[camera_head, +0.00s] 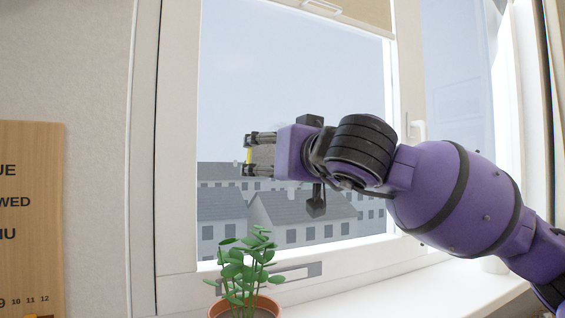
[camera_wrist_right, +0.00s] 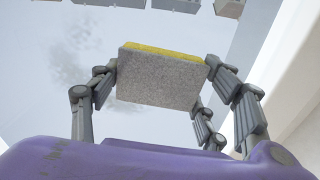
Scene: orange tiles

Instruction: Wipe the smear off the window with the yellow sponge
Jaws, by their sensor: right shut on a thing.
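My right gripper (camera_head: 247,155) reaches in from the right in front of the window (camera_head: 285,85) in the head view. It is shut on the yellow sponge (camera_head: 249,156). In the right wrist view the sponge (camera_wrist_right: 158,78) shows a grey face and a yellow edge between the fingers. A grey smear (camera_wrist_right: 82,52) shows on the glass in the wrist view, left of and beyond the sponge. In the head view, the smear is mostly hidden behind the gripper. I cannot tell whether the sponge touches the glass. My left gripper is not in view.
A potted plant (camera_head: 247,275) stands on the sill (camera_head: 420,288) below the gripper. A window handle (camera_head: 417,130) is on the frame to the right. A blind (camera_head: 350,10) hangs at the top. A wooden board (camera_head: 30,220) is on the left wall.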

